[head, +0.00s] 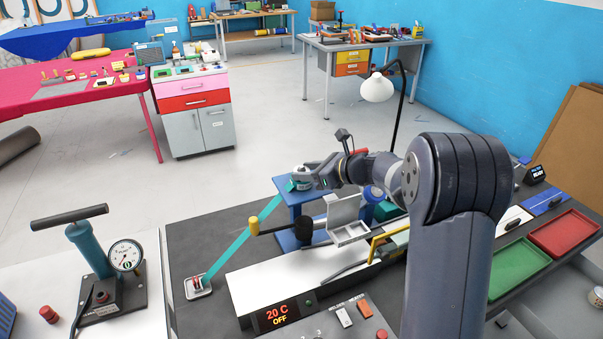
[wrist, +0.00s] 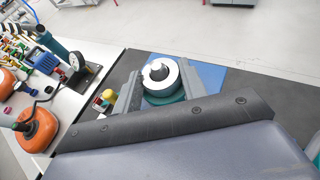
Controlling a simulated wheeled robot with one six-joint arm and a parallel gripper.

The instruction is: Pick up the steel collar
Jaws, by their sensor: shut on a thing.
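The steel collar (wrist: 160,75) is a pale, shiny ring with a dark round middle. In the wrist view it sits between the two grey fingers of my gripper (wrist: 162,84), which are shut on it. A teal round part shows just below the collar, and a blue surface (wrist: 208,80) lies behind it. In the head view my gripper (head: 302,179) is over the blue stand (head: 292,193), and the collar is too small and covered to make out clearly. I cannot tell whether the collar is clear of what is under it.
A teal bar (head: 240,240) slants up from a small base toward the stand. A pump with a gauge (head: 126,256) stands left.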

